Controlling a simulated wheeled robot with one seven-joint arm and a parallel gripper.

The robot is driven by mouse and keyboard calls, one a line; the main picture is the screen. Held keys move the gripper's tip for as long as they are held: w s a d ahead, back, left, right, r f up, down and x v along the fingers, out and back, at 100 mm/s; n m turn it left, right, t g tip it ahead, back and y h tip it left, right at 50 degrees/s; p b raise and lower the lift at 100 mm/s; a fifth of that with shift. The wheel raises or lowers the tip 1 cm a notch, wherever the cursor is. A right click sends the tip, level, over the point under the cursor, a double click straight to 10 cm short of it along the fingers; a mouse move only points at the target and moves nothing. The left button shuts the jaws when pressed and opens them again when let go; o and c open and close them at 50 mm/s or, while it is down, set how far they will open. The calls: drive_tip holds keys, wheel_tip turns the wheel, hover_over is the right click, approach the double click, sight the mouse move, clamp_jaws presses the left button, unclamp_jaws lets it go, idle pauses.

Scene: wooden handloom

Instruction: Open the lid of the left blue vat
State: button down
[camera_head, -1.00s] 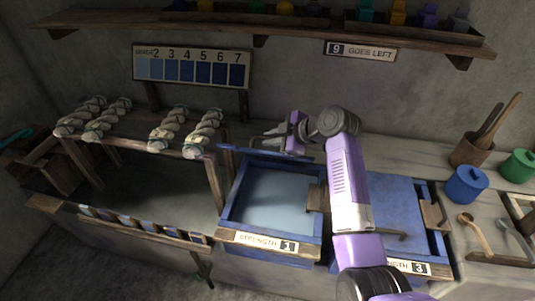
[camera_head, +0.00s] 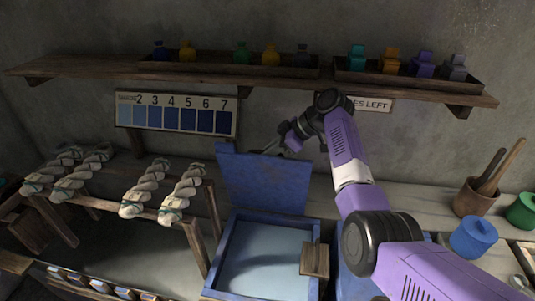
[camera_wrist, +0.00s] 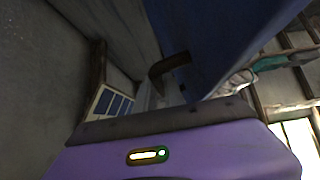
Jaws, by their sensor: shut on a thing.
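The left blue vat (camera_head: 211,280) stands open in the head view, with pale blue liquid inside. Its blue lid (camera_head: 262,185) stands raised, roughly upright, at the vat's back edge. My gripper (camera_head: 278,147) is behind the lid's upper right part, so its fingertips are mostly hidden. In the wrist view the lid (camera_wrist: 225,30) fills the upper right, and a dark curved handle (camera_wrist: 168,66) shows just beyond my gripper's purple body. My gripper is shut on the lid's handle; the exact contact is hard to see.
Skeins hang on a wooden rack (camera_head: 195,238) at left. A blue pot (camera_head: 473,238) and a wooden tool cup (camera_head: 474,200) stand at right. My arm covers most of the right vat.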

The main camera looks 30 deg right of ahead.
drive_tip(key=shift+f, duration=0.1)
drive_tip(key=c, duration=1.5)
unclamp_jaws()
drive_tip(key=shift+o, duration=0.2)
drive_tip(key=b+v, duration=0.1)
drive_tip(key=v, duration=0.6)
drive_tip(key=shift+d+r, duration=0.15)
drive_tip(key=shift+r, duration=0.1)
drive_tip(key=shift+s, duration=0.1)
